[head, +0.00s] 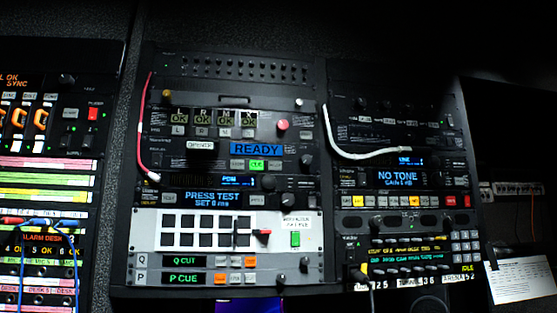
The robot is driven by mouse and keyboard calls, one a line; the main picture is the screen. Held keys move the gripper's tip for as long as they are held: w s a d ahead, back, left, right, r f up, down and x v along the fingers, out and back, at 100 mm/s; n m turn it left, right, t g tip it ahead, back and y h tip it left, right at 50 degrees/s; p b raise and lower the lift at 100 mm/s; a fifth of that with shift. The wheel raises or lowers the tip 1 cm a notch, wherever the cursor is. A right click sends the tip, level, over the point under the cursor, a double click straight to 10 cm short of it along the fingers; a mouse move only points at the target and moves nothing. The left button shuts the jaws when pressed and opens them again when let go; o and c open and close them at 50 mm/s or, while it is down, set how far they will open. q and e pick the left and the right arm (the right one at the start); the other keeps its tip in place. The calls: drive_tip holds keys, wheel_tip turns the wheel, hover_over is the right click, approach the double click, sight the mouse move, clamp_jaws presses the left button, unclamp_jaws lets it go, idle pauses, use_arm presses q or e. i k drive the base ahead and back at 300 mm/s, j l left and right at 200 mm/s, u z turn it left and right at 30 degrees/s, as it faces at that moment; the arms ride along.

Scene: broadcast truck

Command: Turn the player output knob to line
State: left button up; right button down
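No label reading player output is legible, so I cannot tell which knob it is. The right rack has a unit with a small blue display (406,160) that seems to read LINE, above a larger NO TONE display (398,178). Pointer directions are too small to read. Neither gripper shows.
A red cable (142,130) hangs at the middle rack's left. A white cable (370,153) crosses the right rack. Blue patch cables (76,250) hang at the far left. A white pad panel (150,228) and a paper sheet (520,279) are lower down.

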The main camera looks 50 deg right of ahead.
sight(305, 161)
drive_tip(key=z, duration=1.2)
